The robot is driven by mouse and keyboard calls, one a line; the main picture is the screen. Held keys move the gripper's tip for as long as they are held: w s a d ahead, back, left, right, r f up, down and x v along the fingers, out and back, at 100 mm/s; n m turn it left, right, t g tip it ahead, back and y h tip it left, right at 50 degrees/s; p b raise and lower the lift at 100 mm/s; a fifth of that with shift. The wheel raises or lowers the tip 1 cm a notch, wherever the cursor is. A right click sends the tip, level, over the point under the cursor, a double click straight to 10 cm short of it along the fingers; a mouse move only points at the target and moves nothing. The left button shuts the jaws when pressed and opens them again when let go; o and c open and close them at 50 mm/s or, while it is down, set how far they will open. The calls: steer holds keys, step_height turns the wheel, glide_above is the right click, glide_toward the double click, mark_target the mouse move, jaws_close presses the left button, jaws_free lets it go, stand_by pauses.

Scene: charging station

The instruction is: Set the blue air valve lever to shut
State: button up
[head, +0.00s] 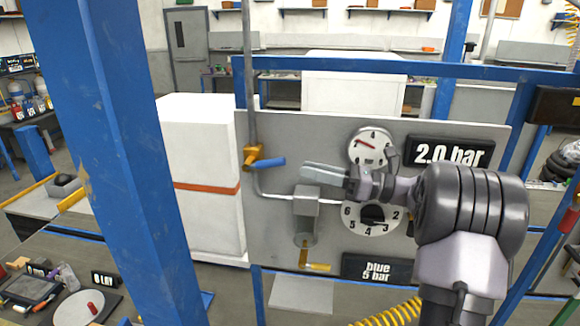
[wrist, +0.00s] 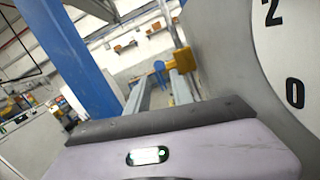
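The blue air valve lever (head: 267,163) sticks out to the right from a yellow valve body (head: 252,153) on the upright grey pipe. It lies roughly across the pipe in the head view. My gripper (head: 307,172) is to the right of the lever, its fingers pointing left towards it, with a gap between. In the wrist view the two fingers (wrist: 158,88) are apart with nothing between them. The blue lever (wrist: 160,68) shows beyond the fingertips, beside the yellow valve (wrist: 181,60).
A grey filter block (head: 305,205) sits below my fingers. A blue post (head: 120,140) stands at left.

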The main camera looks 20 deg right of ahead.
steer(key=shift+s+d, duration=0.2)
steer(key=shift+d, duration=0.05)
steer(key=shift+c, duration=0.9)
steer(key=a+n+g+p, duration=0.1)
steer(key=a+g, duration=0.1)
steer(key=a+r+n+g+p, duration=0.1)
steer(key=a+n+g+p, duration=0.1)
steer(key=a, duration=0.1)
steer(key=a+n+g+p, duration=0.1)
steer(key=a, duration=0.2)
steer(key=shift+s+r+n+g+h+p, duration=0.2)
steer(key=shift+n+g+h+p, duration=0.1)
steer(key=shift+g+p, duration=0.1)
jaws_close()
steer(key=s+a+n+g+h+p, duration=0.2)
steer(key=a+n+g+h+p, duration=0.1)
steer(key=a+n+g+p, duration=0.15)
step_height(320, 180, up, 17)
steer(key=n+t+h+p, duration=0.1)
steer(key=n+h+p, duration=1.05)
steer(key=h, duration=0.35)
glide_above(270, 160)
steer(key=s+a, duration=0.4)
steer(key=a, duration=0.1)
steer(key=shift+n, duration=0.4)
steer(key=b+x, duration=0.1)
steer(key=x, duration=1.3)
steer(key=shift+d+f, duration=0.15)
